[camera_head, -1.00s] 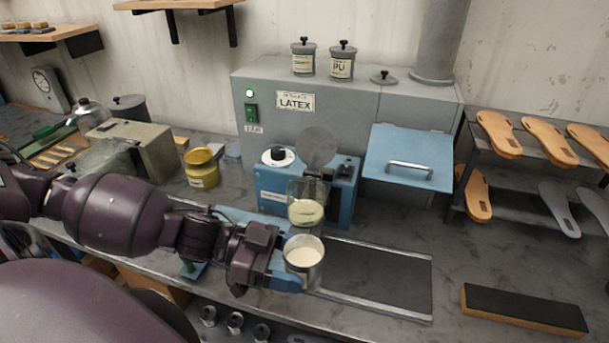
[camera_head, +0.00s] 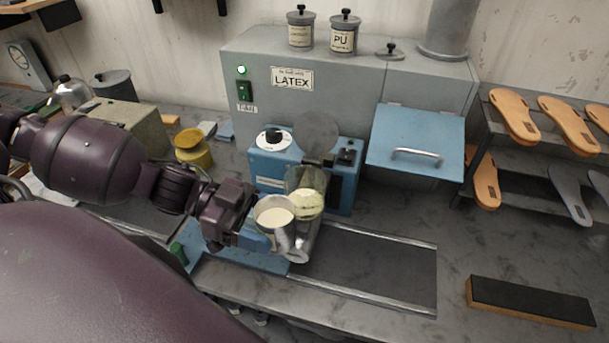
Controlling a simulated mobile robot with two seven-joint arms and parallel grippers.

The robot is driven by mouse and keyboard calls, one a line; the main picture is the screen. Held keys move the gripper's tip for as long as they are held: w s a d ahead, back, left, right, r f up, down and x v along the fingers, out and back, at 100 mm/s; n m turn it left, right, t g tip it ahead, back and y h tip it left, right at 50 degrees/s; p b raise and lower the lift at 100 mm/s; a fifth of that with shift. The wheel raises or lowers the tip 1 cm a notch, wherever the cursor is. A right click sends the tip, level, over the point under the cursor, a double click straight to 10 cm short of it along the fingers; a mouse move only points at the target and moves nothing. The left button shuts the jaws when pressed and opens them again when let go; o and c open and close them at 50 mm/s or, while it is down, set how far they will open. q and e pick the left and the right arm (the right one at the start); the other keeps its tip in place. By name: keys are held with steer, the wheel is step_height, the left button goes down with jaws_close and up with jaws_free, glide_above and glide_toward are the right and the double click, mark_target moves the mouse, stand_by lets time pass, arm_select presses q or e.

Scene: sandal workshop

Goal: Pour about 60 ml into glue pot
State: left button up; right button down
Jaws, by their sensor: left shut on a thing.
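My left gripper (camera_head: 243,232) is shut on a metal jug (camera_head: 272,227) holding cream-coloured liquid. The jug is roughly upright, its curved metal part facing right. It stands in front and slightly left of a clear container (camera_head: 304,177) at the front of the blue machine (camera_head: 268,176). The container holds pale cream material, and the jug hides part of it. The two overlap in the picture, and I cannot tell whether they touch. No pouring stream shows. No vessel has a readable glue pot label. My right gripper is out of view.
A yellow pot (camera_head: 193,150) stands left of the blue machine. The grey cabinet (camera_head: 340,98) labelled LATEX stands behind, with lidded pots on top. A dark railed mat (camera_head: 385,262) lies clear to the right. A black-topped block (camera_head: 530,302) and a sandal rack (camera_head: 530,145) are farther right.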

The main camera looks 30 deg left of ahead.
mark_target(271, 197)
arm_select(q)
steer(key=shift+r, duration=0.15)
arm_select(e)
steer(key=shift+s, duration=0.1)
